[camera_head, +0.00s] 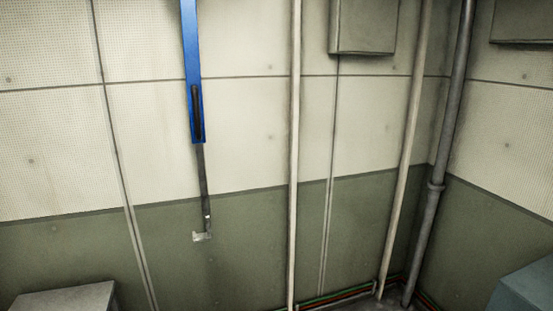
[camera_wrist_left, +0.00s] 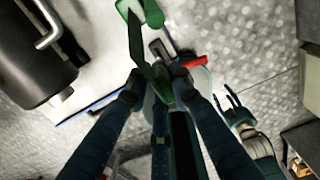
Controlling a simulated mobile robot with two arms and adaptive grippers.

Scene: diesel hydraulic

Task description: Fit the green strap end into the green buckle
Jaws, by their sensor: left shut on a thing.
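In the left wrist view my left gripper (camera_wrist_left: 160,78) is shut on a green strap end (camera_wrist_left: 142,52), a thin flat piece that sticks up past the fingertips. Its lower part shows between the fingers. A rounded green piece (camera_wrist_left: 153,13) lies beyond, near the top edge; it may be the green buckle, but it is cut off and I cannot be sure. The strap end and that piece look close in the picture; I cannot tell whether they touch. My right gripper (camera_wrist_left: 232,103) is at the right with its fingers apart, empty. Neither gripper shows in the head view.
A dark cylinder (camera_wrist_left: 35,60) with a pale handle stands at the left of the wrist view. A red piece (camera_wrist_left: 197,62) lies beyond my left fingers. The head view shows a wall, a blue bar (camera_head: 192,60) and a grey pipe (camera_head: 438,150).

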